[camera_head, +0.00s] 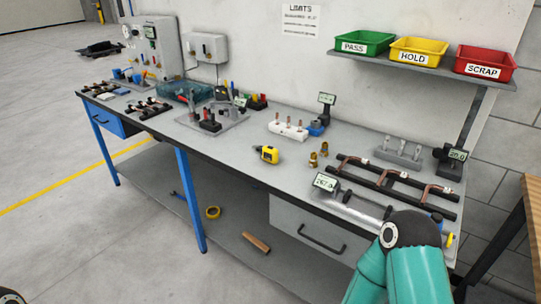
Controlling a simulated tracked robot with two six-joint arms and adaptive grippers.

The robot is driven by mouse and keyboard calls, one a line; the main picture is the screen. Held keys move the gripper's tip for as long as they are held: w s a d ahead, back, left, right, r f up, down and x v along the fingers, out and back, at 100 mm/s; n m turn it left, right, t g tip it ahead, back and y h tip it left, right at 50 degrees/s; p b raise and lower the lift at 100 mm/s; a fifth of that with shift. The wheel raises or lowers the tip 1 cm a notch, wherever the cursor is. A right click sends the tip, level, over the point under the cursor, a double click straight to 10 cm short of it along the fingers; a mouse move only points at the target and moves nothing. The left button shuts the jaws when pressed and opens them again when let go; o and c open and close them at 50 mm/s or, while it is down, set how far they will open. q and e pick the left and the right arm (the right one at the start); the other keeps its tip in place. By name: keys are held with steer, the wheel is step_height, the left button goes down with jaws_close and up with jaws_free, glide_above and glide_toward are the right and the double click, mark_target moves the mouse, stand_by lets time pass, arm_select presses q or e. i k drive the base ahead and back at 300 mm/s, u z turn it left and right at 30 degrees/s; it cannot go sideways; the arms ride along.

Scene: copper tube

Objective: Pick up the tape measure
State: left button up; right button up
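The tape measure (270,154) is yellow and black. It lies on the grey workbench top (245,140) near the middle of its front half, with clear bench around it. My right arm comes in at the bottom right, in front of the bench, and its teal links cover part of the bench's right front corner. Its gripper cannot be made out. My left gripper is not in view; only a small dark part shows at the bottom left corner. Nothing is seen touching the tape measure.
Brass fittings (313,160) and a black rack with copper tubes (396,184) stand right of the tape measure. A white block with copper pieces (288,130) is behind it. A tool tray (212,122) is to the left. Green, yellow and red bins (485,63) sit on a shelf above.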

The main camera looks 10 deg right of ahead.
mark_target(269, 154)
steer(key=u, duration=0.05)
steer(key=i, duration=0.9)
